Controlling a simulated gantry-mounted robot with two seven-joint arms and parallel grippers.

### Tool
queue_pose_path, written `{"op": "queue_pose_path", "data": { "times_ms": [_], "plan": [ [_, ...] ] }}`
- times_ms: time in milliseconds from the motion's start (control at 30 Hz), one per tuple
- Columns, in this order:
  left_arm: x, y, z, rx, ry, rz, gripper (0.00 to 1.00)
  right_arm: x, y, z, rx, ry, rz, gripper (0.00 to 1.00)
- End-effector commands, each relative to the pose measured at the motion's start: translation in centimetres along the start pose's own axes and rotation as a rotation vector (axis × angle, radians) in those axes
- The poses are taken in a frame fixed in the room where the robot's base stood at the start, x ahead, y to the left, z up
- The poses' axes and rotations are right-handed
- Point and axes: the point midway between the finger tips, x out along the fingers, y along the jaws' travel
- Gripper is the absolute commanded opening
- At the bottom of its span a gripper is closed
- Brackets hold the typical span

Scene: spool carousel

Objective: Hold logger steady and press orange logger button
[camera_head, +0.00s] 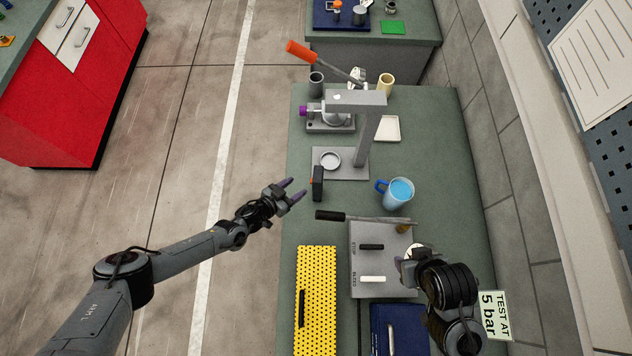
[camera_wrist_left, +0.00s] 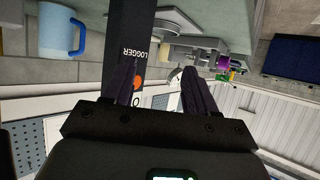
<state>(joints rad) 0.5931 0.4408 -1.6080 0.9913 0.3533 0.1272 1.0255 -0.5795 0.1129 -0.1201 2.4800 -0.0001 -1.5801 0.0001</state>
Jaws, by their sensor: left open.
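The logger (camera_head: 318,183) is a small dark upright box on the green bench, beside the grey press stand. Its orange button (camera_head: 311,180) faces left, towards my left gripper. In the left wrist view the logger (camera_wrist_left: 118,40) is a black panel lettered LOGGER, with the orange button (camera_wrist_left: 137,84) beside one finger. My left gripper (camera_head: 298,188) is open and empty, just left of and nearer than the logger. In the left wrist view its fingers (camera_wrist_left: 160,68) are spread, one overlapping the panel. Contact cannot be told. My right gripper (camera_head: 406,268) is over the grey panel; its fingers are mostly hidden.
A blue mug (camera_head: 398,193) stands right of the logger. The grey press stand (camera_head: 352,168) is behind it. A grey panel with a long lever (camera_head: 365,218) and a yellow perforated mat (camera_head: 316,285) lie nearer. Bench is clear between logger and mat.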

Motion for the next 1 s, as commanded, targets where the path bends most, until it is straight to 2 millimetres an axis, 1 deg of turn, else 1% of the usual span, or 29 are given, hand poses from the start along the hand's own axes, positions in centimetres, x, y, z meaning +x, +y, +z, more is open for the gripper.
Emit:
{"op": "queue_pose_path", "data": {
  "times_ms": [33, 233, 467, 633, 767, 800, 1000],
  "plan": [
    [-0.1, 0.4, 0.2, 0.026, -0.008, 0.034, 0.57, -0.4, 0.0, -0.1, 0.0, 0.0, 0.0, 0.43],
    [-0.6, 1.8, 1.8, 0.092, -0.036, 0.147, 0.57, -1.0, 0.1, -0.3, -0.002, 0.0, 0.002, 0.43],
    [-0.5, 2.6, 2.8, 0.125, -0.052, 0.205, 0.57, -0.8, 0.3, -0.2, -0.01, -0.002, 0.008, 0.43],
    [0.8, 3.0, 3.2, 0.126, -0.054, 0.21, 0.57, 0.1, 0.3, 0.1, -0.011, -0.002, 0.009, 0.43],
    [2.4, 3.3, 3.2, 0.127, -0.052, 0.209, 0.57, 1.0, 0.2, 0.4, -0.011, -0.002, 0.009, 0.43],
    [3.0, 3.4, 3.5, 0.128, -0.052, 0.21, 0.57, 1.6, 0.2, 0.6, -0.01, -0.002, 0.008, 0.43],
    [5.6, 3.9, 3.6, 0.126, -0.052, 0.208, 0.57, 3.6, 0.1, 1.2, -0.007, -0.002, 0.006, 0.43]
  ]
}}
